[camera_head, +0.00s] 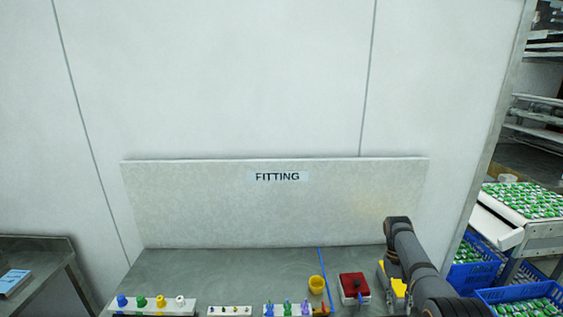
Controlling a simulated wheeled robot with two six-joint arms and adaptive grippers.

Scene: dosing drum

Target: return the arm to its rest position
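My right arm (416,256) comes in from the lower right, rises over the right end of the bench and bends down at its far end. My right gripper (393,269) hangs at that end, over or just beside a yellow object (398,287). Its fingers are too small and dark to make out, so I cannot tell if it is open or holds anything. My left arm and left gripper are not in view.
The grey bench (230,268) has a back panel with a FITTING sign (277,176). Along its front stand racks of coloured parts (150,307), a yellow cup (316,284) and a red-topped box (354,285). Blue crates (478,270) stand at right. Space above the bench's left is clear.

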